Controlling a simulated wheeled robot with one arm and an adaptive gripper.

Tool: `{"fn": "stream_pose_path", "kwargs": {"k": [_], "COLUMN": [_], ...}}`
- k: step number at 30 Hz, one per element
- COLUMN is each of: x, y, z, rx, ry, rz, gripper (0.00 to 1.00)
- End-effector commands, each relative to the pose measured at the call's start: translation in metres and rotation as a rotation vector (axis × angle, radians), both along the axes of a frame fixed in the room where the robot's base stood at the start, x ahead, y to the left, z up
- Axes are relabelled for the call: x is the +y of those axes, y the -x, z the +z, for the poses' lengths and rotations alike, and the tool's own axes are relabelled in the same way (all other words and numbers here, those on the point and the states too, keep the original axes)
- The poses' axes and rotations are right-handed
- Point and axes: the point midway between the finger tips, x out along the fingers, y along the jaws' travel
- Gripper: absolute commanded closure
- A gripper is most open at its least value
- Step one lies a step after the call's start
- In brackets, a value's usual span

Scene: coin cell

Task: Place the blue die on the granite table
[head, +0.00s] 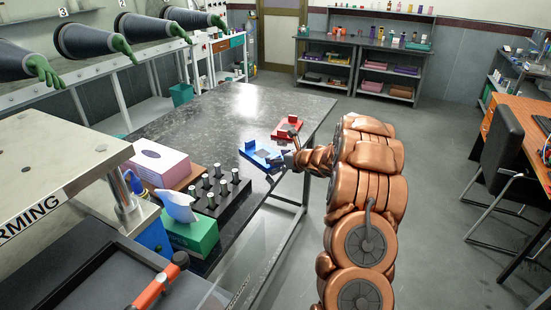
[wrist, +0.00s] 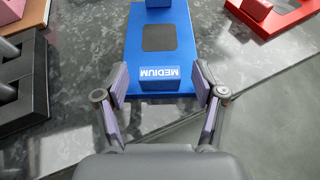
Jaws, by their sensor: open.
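The blue die (wrist: 136,40) is a flat blue plate with a dark square in its middle and a raised block at each end. The near block is marked MEDIUM. It appears to lie flat on the dark speckled granite table (head: 225,115) near its right edge; it also shows in the head view (head: 250,150). My gripper (wrist: 160,78) is open. Its fingers stand on either side of the MEDIUM block, with a visible gap on each side. In the head view my gripper (head: 280,160) reaches in from the right and partly hides the die's near end.
A red die (head: 289,128) lies just beyond the blue one. A black rack with metal posts (head: 222,195), a pink box (head: 158,162) and a green tissue box (head: 192,235) stand at the table's near left. Open floor lies right of the table.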

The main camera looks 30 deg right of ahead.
Motion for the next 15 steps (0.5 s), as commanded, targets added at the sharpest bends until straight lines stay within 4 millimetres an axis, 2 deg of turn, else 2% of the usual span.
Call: {"fn": "stream_pose_path", "kwargs": {"k": [15], "x": [-0.01], "y": [0.063], "z": [0.024], "rx": [-0.001], "ry": [0.0], "rz": [-0.001], "gripper": [0.31]}}
